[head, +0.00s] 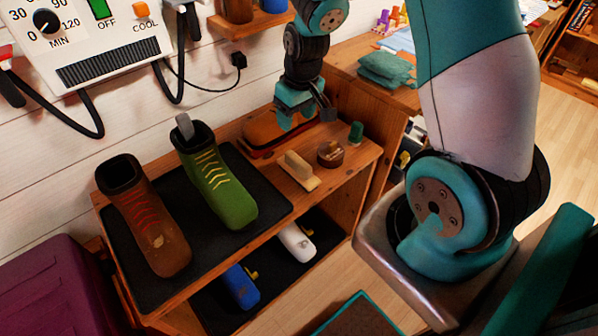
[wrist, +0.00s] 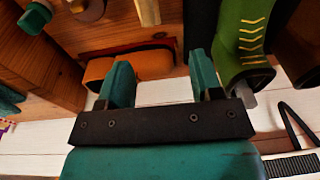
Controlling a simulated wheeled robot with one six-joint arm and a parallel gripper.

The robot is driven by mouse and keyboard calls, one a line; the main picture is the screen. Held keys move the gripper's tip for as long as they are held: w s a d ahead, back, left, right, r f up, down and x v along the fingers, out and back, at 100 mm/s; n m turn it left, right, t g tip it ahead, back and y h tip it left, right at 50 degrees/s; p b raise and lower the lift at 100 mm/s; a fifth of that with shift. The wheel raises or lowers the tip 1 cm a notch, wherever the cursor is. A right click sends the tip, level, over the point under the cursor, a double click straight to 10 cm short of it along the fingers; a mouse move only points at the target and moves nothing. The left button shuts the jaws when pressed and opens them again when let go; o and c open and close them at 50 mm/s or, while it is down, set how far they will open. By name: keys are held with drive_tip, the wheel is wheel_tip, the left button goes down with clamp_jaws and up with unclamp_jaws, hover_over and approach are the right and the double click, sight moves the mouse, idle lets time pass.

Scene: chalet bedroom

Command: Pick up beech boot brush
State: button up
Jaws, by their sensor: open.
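The beech boot brush (head: 300,170) is a pale wooden block with a raised piece on top. It lies on the wooden shelf top, just right of the black mat. In the wrist view the pale end of the brush (wrist: 148,11) shows at the top edge, cut off by the frame. My gripper (head: 306,119) is open and empty, with its teal fingers pointing down above the back of the shelf, behind and above the brush. In the wrist view its fingers (wrist: 161,68) are apart with nothing between them.
An orange-brown case (head: 268,132) lies behind the brush. A round tin (head: 331,153) and a small green item (head: 356,131) stand to its right. A green boot (head: 221,183) and brown boot (head: 149,222) stand on the black mat (head: 262,198) to the left.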

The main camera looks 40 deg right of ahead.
sight(298, 160)
drive_tip(key=f, duration=0.4)
drive_tip(key=w+d+f, duration=0.1)
drive_tip(key=f, duration=0.4)
drive_tip(key=d+f, duration=0.1)
drive_tip(key=f, duration=0.4)
drive_tip(key=shift+w+d, duration=0.2)
drive_tip(key=shift+w, duration=0.1)
drive_tip(key=shift+w+a+f+p, duration=0.15)
drive_tip(key=shift+f+p, duration=0.25)
drive_tip(key=shift+f, duration=1.05)
drive_tip(key=shift+w+f+p, duration=0.1)
drive_tip(key=shift+f+p, duration=0.25)
drive_tip(key=shift+f, duration=1.05)
drive_tip(key=c, duration=0.7)
drive_tip(key=shift+o, duration=0.2)
drive_tip(key=shift+r, duration=0.1)
wheel_tip(298, 160, up, 20)
drive_tip(key=shift+b, duration=0.4)
